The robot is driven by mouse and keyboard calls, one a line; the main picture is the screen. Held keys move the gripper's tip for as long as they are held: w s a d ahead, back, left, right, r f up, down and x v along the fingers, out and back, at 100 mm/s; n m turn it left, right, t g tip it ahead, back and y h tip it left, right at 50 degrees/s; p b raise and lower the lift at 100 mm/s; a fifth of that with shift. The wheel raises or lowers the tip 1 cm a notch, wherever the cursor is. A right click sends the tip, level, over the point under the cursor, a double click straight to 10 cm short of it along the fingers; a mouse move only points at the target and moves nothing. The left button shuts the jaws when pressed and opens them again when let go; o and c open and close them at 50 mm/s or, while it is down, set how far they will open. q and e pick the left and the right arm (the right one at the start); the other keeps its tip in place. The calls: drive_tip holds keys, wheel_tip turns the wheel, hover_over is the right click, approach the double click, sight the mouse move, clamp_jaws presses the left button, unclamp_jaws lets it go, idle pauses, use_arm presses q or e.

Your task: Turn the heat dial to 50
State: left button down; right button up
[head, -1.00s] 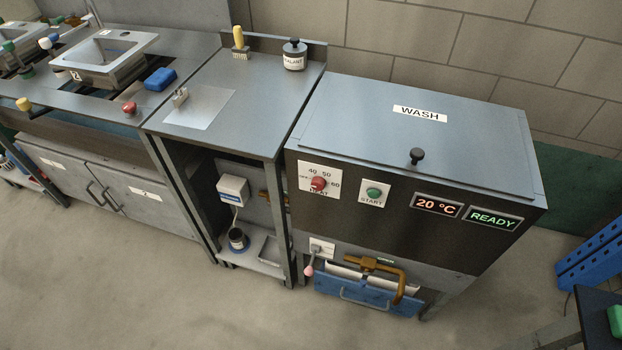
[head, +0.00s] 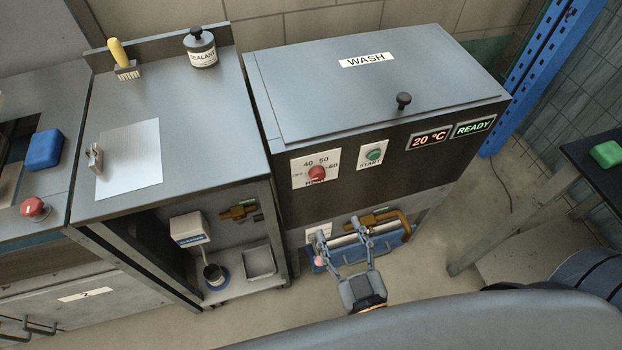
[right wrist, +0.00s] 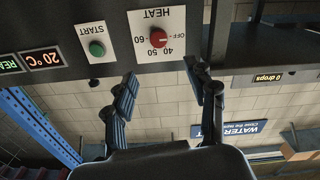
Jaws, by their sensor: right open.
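The heat dial (head: 316,173) is a red round knob on a white plate marked OFF, 40, 50 and 60, on the front of the wash machine (head: 375,80). It also shows upside down in the right wrist view (right wrist: 158,40), where its pointer mark seems to face OFF. The temperature display (head: 430,139) reads 20 °C. My right gripper (head: 342,240) is open and empty, below the dial and in front of the machine's lower part. In the right wrist view its spread fingers (right wrist: 160,76) point up toward the dial, apart from it. My left gripper is not in view.
A green START button (head: 374,154) sits right of the dial, with a READY display (head: 474,128) further right. A brass pipe (head: 385,217) and blue drawer are low on the machine. A bench (head: 190,95) with a sealant jar (head: 201,50) stands to the left.

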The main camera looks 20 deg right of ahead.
approach(319, 177)
drive_tip(key=w, duration=0.7)
drive_tip(key=shift+w+a, duration=0.1)
drive_tip(key=shift+w, duration=0.75)
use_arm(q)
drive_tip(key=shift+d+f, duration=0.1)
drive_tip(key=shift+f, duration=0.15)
use_arm(e)
drive_tip(key=c, duration=1.1)
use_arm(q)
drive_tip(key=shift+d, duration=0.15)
use_arm(e)
drive_tip(key=shift+c, duration=0.2)
